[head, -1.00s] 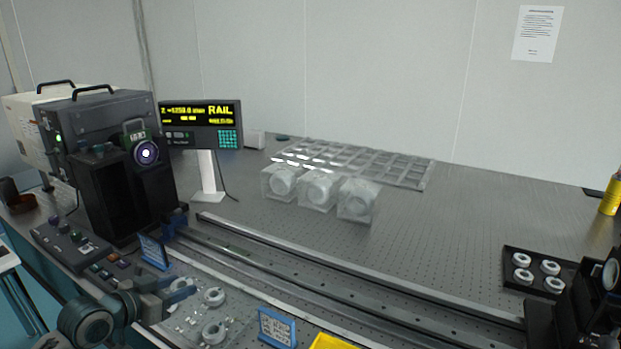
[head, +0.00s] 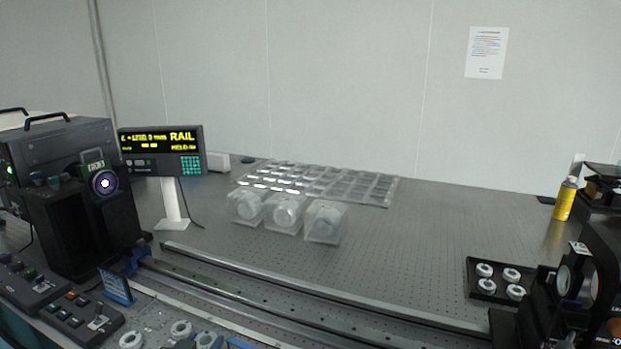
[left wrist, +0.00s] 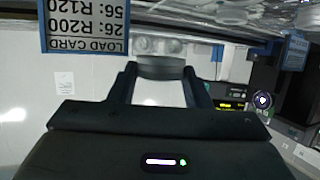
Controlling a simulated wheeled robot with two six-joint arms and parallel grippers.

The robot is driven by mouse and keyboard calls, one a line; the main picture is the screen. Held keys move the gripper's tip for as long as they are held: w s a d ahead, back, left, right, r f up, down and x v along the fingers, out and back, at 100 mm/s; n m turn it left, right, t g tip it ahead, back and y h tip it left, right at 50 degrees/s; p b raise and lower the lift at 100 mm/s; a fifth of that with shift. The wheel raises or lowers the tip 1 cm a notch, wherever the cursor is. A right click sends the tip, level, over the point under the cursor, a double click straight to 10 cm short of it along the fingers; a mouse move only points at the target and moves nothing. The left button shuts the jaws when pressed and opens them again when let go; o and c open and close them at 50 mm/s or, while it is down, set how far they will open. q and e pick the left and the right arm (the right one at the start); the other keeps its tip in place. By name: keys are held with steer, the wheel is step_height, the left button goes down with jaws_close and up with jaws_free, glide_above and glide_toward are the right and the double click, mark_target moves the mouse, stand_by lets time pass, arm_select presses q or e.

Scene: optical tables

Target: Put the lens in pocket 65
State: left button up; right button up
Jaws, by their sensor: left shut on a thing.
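My left gripper (left wrist: 160,88) is shut on a grey round lens (left wrist: 160,68), held by its rim between the two fingertips in the left wrist view. In the head view only a little of what seems to be this gripper (head: 205,341) shows at the bottom edge, and the lens cannot be made out there. A clear tray with rows of pockets (head: 385,203) lies on the table at the back. Its pocket numbers are too small to read, so pocket 65 cannot be told. My right gripper is not in view.
Three clear boxes with round parts (head: 285,213) stand before the tray. A long rail (head: 300,290) crosses the front. A black tray of white rings (head: 480,296) and dark mounts are at right. A display (head: 160,150) stands left. A blue load card (left wrist: 93,25) appears upside down.

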arm_select(q)
steer(key=shift+s+d+r+n+y, duration=0.25)
steer(key=shift+s+d+n+y, duration=0.15)
steer(key=shift+d+y, duration=0.1)
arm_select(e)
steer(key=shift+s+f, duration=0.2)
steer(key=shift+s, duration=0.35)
